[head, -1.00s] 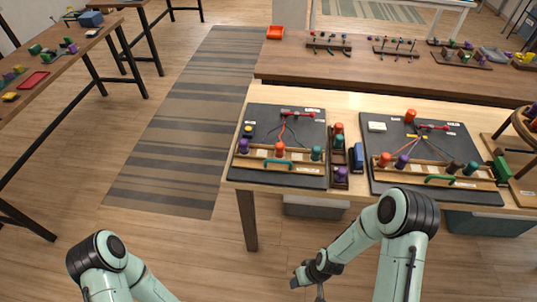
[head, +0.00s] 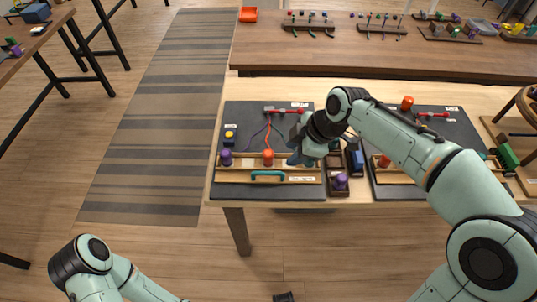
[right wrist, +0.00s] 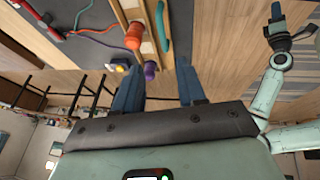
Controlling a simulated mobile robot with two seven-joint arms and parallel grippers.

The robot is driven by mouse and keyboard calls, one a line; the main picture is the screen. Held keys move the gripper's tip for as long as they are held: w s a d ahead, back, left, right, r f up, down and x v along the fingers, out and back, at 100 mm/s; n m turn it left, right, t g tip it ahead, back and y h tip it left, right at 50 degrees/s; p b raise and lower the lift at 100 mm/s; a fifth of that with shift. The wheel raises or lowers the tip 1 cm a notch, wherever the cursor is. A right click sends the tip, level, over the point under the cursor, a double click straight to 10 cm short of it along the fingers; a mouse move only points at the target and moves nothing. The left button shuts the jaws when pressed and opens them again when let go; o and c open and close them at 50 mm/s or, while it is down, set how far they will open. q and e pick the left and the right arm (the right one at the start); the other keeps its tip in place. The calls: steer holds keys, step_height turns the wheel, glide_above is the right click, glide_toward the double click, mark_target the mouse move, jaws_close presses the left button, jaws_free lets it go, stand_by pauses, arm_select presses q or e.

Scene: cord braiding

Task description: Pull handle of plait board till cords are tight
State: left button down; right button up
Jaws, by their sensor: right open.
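The left plait board (head: 232,190) lies on the light table with a teal handle (head: 268,174) on its front rail. A red cord (head: 268,132) runs from the red clamp (head: 284,110) towards the orange spool (head: 268,157); a purple spool (head: 226,157) stands left of it. My right gripper (head: 298,158) is over the board's right side, right of the handle. In the right wrist view its blue fingers (right wrist: 160,88) are spread and empty, with the handle (right wrist: 165,25) beyond them. My left gripper (right wrist: 284,30) shows small, away from the board; its jaws are unclear.
A second board (head: 455,132) lies at right, partly hidden by my right arm. A dark rack with a purple spool (head: 340,182) and a blue block (head: 355,158) stand between the boards. A brown table (head: 330,58) is behind.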

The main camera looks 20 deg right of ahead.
mark_target(271, 173)
steer(key=x, duration=1.3)
steer(key=shift+s+f+b, duration=0.1)
steer(key=shift+s+b, duration=0.05)
steer(key=shift+b, duration=0.2)
jaws_close()
